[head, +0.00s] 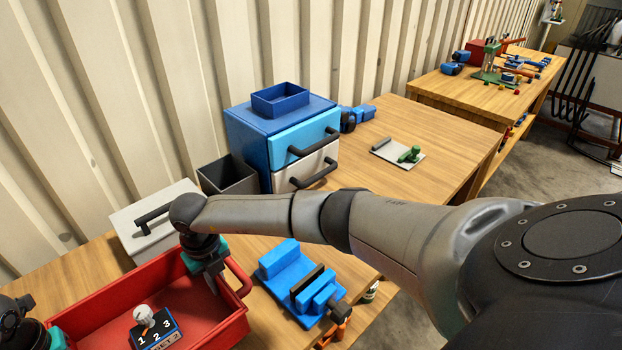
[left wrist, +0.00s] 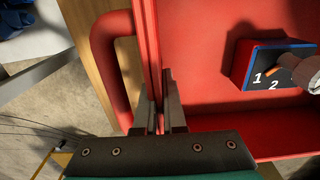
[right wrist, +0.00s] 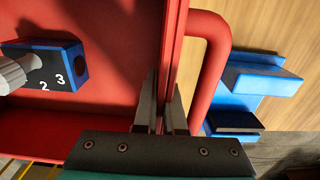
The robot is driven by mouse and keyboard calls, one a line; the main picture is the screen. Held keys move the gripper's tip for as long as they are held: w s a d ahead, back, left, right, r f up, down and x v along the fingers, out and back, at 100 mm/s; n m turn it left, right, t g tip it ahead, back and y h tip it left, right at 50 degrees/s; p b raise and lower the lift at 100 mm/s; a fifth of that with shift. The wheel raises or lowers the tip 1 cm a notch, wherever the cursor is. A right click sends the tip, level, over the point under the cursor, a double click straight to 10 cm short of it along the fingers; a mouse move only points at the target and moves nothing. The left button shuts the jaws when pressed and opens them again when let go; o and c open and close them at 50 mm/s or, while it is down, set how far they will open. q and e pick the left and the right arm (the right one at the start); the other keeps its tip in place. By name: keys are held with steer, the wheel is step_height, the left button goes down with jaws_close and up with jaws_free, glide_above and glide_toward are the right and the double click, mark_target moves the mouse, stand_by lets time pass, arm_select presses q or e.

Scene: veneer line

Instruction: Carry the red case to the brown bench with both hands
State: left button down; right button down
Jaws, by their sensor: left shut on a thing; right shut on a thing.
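The red case (head: 108,298) is an open tray-like box with side handles at the lower left of the head view. Inside it is a dark block with a blue edge (head: 158,335), numbered 1, 2, 3, with a pale knob. My right gripper (head: 212,278) is shut on the right wall, beside the handle; it also shows in the right wrist view (right wrist: 163,112). My left gripper (left wrist: 158,112) is shut on the opposite wall, beside the other handle (left wrist: 112,70). A brown wooden bench (head: 425,125) runs behind; I cannot tell whether the case touches it.
A blue vise (head: 295,282) lies close right of the case. A white box (head: 150,215), a dark bin (head: 228,175) and a blue drawer cabinet (head: 270,130) stand behind. A second wooden bench (head: 460,92) with tools stands farther right. Bare wood shows around the grey plate (head: 395,153).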

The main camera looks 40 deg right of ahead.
arm_select(q)
steer(key=shift+w, duration=0.2)
arm_select(e)
steer(key=shift+w+r, duration=0.1)
steer(key=shift+w, duration=0.1)
arm_select(q)
steer(key=shift+s+r, duration=0.1)
arm_select(e)
steer(key=shift+s, duration=0.1)
